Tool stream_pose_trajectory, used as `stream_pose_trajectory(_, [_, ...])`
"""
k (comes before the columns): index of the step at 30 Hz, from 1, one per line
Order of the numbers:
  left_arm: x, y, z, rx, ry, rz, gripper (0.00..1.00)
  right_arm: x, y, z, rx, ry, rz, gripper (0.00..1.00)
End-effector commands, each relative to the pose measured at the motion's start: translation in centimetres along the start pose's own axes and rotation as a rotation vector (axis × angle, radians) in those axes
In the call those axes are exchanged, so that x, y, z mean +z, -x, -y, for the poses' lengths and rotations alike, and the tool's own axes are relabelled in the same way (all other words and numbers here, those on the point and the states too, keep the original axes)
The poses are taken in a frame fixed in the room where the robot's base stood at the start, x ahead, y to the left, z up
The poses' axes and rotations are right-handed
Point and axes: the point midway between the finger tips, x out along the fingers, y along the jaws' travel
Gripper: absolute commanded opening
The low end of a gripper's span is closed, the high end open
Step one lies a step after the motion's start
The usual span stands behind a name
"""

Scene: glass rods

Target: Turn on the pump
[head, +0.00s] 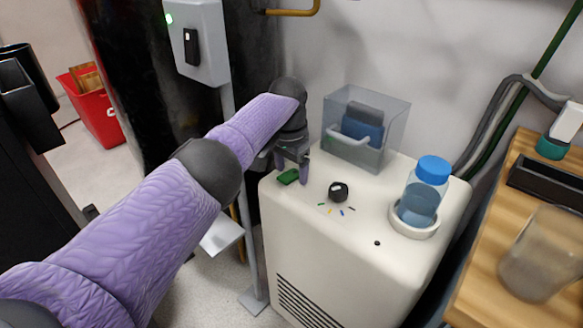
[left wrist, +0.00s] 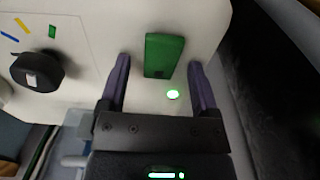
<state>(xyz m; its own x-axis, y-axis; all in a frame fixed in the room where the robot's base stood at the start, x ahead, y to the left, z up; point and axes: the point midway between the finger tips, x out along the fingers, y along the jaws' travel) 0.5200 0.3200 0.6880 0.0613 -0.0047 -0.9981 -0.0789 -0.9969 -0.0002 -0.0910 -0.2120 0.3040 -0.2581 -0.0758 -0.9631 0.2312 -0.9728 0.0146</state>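The pump is a cream-white cabinet (head: 330,245) with a green rocker switch (head: 288,176) near the left edge of its top. My left gripper (head: 291,168) is over that edge, beside the switch, pointing down. In the left wrist view the green switch (left wrist: 164,52) shows between the two purple fingers of the left gripper (left wrist: 159,64). The fingers are apart with nothing held; whether they touch the top is unclear. My right gripper is not in view.
A black knob (head: 338,191) with coloured marks, a clear box (head: 366,128) and a blue-capped bottle (head: 426,192) in a round holder are on the pump. A grey wall box (head: 197,42) stands behind my left arm. A wooden bench (head: 505,215) borders the right.

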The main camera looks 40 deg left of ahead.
Motion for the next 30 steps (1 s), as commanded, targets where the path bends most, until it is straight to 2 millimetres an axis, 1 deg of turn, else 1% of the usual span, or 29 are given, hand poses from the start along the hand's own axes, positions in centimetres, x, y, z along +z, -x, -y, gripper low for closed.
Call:
stream_pose_trajectory(6, [0.0,0.0,0.0,0.000,0.000,-0.001,0.79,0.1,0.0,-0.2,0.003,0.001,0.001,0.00])
stream_pose_trajectory(8, [0.0,0.5,0.0,0.000,0.000,-0.002,0.79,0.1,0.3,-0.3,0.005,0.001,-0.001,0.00])
stream_pose_trajectory(11, [-0.1,2.8,0.0,0.001,0.000,-0.008,0.79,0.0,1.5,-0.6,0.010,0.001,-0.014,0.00])
stream_pose_trajectory(12, [-0.1,4.0,-0.1,0.000,0.000,-0.008,0.79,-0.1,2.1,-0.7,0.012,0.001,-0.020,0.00])
stream_pose_trajectory(15, [-0.1,6.8,0.0,0.000,0.001,-0.010,0.79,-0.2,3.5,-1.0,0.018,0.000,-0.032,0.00])
stream_pose_trajectory(19, [-0.1,9.2,0.0,0.000,0.000,-0.006,0.79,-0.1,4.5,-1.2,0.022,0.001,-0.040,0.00])
stream_pose_trajectory(21, [-0.1,9.8,0.0,0.000,0.000,-0.004,0.79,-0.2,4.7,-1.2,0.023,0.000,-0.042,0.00])
stream_pose_trajectory(23, [-0.1,10.0,0.0,0.001,0.000,-0.002,0.79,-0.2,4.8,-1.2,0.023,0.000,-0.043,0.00])
stream_pose_trajectory(30, [0.0,9.9,0.0,0.001,0.000,0.001,0.79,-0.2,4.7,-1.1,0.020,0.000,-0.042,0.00])
